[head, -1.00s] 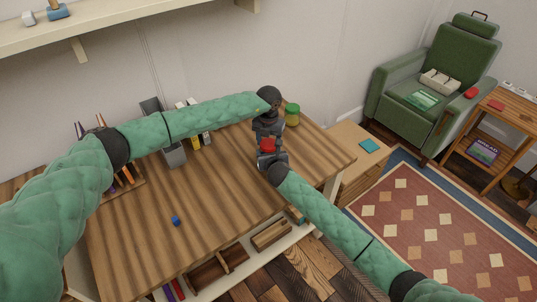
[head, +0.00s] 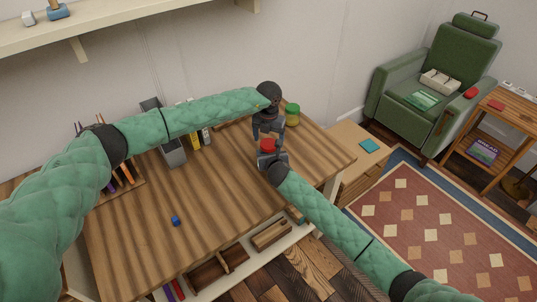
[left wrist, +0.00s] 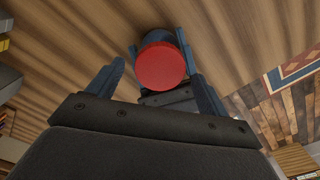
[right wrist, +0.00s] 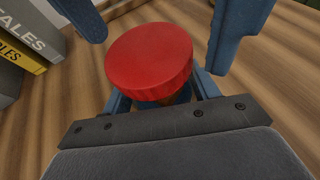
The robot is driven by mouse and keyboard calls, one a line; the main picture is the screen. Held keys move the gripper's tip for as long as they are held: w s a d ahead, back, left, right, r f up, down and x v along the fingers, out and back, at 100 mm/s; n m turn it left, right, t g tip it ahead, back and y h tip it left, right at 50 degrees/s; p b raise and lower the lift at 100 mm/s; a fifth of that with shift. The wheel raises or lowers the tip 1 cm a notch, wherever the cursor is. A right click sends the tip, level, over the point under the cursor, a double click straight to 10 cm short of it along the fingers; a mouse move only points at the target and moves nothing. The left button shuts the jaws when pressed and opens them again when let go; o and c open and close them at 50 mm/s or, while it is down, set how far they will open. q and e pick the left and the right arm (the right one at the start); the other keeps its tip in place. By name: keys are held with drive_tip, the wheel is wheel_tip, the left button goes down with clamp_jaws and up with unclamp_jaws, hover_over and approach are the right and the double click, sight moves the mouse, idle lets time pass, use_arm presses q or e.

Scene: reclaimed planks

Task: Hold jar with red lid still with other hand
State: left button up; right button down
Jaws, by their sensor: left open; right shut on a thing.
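The jar with the red lid (head: 268,146) stands near the right end of the plank table, mostly hidden by my grippers in the head view. Its round red lid fills the middle of the right wrist view (right wrist: 150,58) and also shows in the left wrist view (left wrist: 161,66). My right gripper (head: 270,157) is shut on the jar below the lid, one finger on each side. My left gripper (head: 268,130) is open and empty above the lid, its fingers spread wider than the lid and apart from it.
A jar with a green lid (head: 292,114) stands behind, at the table's back right. Books (head: 195,140) and a grey holder (head: 172,152) stand by the wall. A small blue cube (head: 175,221) lies on the front left of the table, with bare wood around it.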

use_arm(q)
drive_tip(key=shift+r, duration=1.45)
drive_tip(key=shift+r, duration=0.1)
drive_tip(key=shift+c, duration=0.5)
drive_tip(key=shift+r, duration=0.35)
drive_tip(key=shift+r+n, duration=1.1)
drive_tip(key=shift+r, duration=0.2)
drive_tip(key=shift+f, duration=0.2)
drive_tip(key=shift+f, duration=3.8)
